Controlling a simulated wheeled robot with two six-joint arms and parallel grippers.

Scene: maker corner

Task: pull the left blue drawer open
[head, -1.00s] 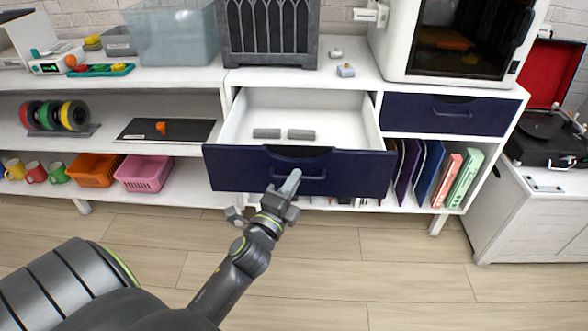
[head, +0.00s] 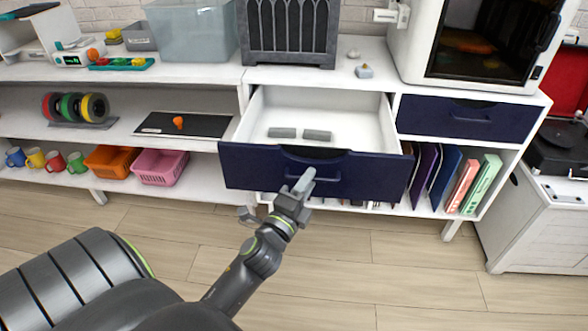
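The left blue drawer (head: 245,170) stands pulled out of the white cabinet, and its white inside shows. Two small grey blocks lie in it, a left one (head: 282,133) and a right one (head: 317,135). The dark handle (head: 329,180) is on the drawer's front. My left gripper (head: 304,182) is at the handle, its light grey fingers close together over the handle's left part. It appears shut on the handle; the lower finger is hidden. My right gripper is not in view.
The right blue drawer (head: 467,118) is shut. Below it stand upright folders (head: 447,175). A pink basket (head: 160,168) and an orange basket (head: 110,160) sit on the lower left shelf. The wooden floor (head: 400,270) in front is clear.

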